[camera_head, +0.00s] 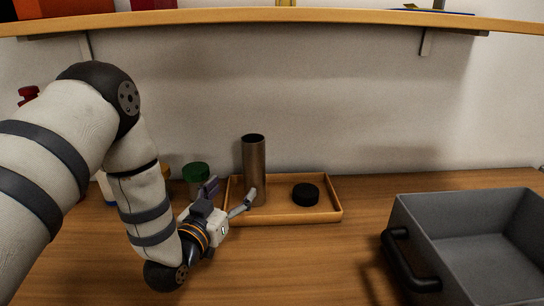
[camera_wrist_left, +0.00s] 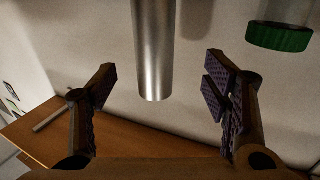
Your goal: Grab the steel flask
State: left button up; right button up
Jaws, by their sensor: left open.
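The steel flask (camera_head: 254,160) is a tall, brownish-grey metal cylinder with a dark open top. It stands upright in the left part of a shallow wooden tray (camera_head: 328,208). My left gripper (camera_head: 231,193) is open, low at the near left of the flask. In the left wrist view the flask (camera_wrist_left: 154,50) comes down from the top edge, lined up with the gap between the two spread fingers (camera_wrist_left: 160,92). A gap shows on each side of it, and nothing is held. How deep the flask sits between the fingertips is hard to tell. My right gripper is not in view.
A black round lid (camera_head: 305,194) lies in the tray, right of the flask. A green-lidded jar (camera_head: 196,174) stands close behind my left gripper. A grey bin (camera_head: 455,215) with a black handle is at the right. A shelf (camera_head: 270,16) runs above. The front middle table is clear.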

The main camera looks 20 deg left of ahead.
aim_at(250, 170)
pick_arm(q)
jog(key=w, duration=0.3)
jog(key=w+b, duration=0.1)
jog(key=w, duration=0.7)
jog(key=shift+w+r, duration=0.25)
jog(key=shift+r, duration=0.1)
jog(key=shift+d+r, duration=0.1)
jog(key=c, duration=1.5)
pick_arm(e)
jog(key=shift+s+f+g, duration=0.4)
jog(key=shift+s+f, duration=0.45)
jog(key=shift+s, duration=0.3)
